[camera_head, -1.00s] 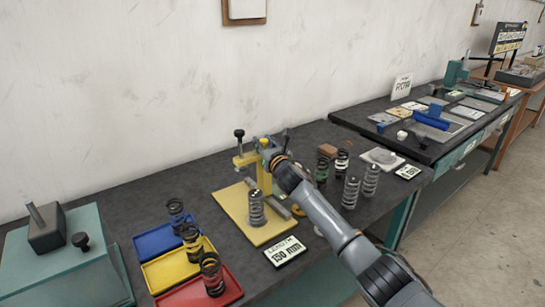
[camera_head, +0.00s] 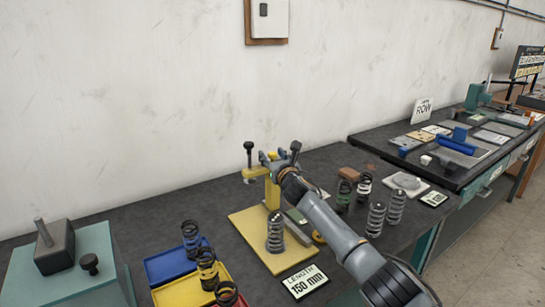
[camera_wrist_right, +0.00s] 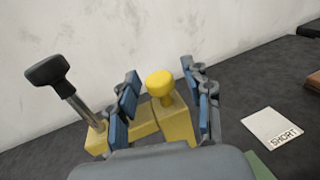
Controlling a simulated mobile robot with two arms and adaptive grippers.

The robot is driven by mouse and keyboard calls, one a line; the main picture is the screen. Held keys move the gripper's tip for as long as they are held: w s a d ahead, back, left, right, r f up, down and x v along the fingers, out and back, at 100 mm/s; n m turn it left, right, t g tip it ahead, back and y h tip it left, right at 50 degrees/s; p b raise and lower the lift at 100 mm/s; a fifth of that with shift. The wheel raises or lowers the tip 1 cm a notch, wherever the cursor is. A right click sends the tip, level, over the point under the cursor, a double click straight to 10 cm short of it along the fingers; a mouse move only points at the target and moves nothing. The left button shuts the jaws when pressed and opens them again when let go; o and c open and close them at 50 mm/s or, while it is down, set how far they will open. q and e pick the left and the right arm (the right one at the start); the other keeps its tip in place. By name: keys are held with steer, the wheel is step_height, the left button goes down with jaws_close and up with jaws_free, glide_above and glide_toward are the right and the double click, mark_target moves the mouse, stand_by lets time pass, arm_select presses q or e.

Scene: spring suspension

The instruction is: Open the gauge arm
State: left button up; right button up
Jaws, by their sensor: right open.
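The yellow gauge stands on the bench, with a flat yellow base plate (camera_head: 250,235) and an upright yellow post (camera_head: 272,193). Its yellow arm (camera_head: 254,172) points left and carries a black-knobbed pin (camera_head: 248,147). In the right wrist view the pin (camera_wrist_right: 62,95) tilts left, and a round yellow knob (camera_wrist_right: 160,84) tops a post. My right gripper (camera_head: 273,159) is at the top of the gauge. In the right wrist view its blue-padded fingers (camera_wrist_right: 163,100) are open, one on each side of the yellow knob, with gaps visible. A coil spring (camera_head: 275,232) stands upright on the base plate. My left gripper is out of view.
Blue (camera_head: 165,265) and yellow (camera_head: 185,291) trays with dark springs lie left of the gauge. A "LENGTH 150 mm" card (camera_head: 305,281) is in front. Several springs stand to the right. A "SHORT" card (camera_wrist_right: 272,130) lies right of the gripper. The wall is behind.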

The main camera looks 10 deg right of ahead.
steer(key=shift+s+d, duration=0.2)
steer(key=shift+s, duration=0.45)
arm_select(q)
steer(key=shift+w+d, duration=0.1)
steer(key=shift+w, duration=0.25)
arm_select(e)
steer(key=s, duration=1)
steer(key=shift+s+d, duration=0.35)
steer(key=shift+f, duration=0.1)
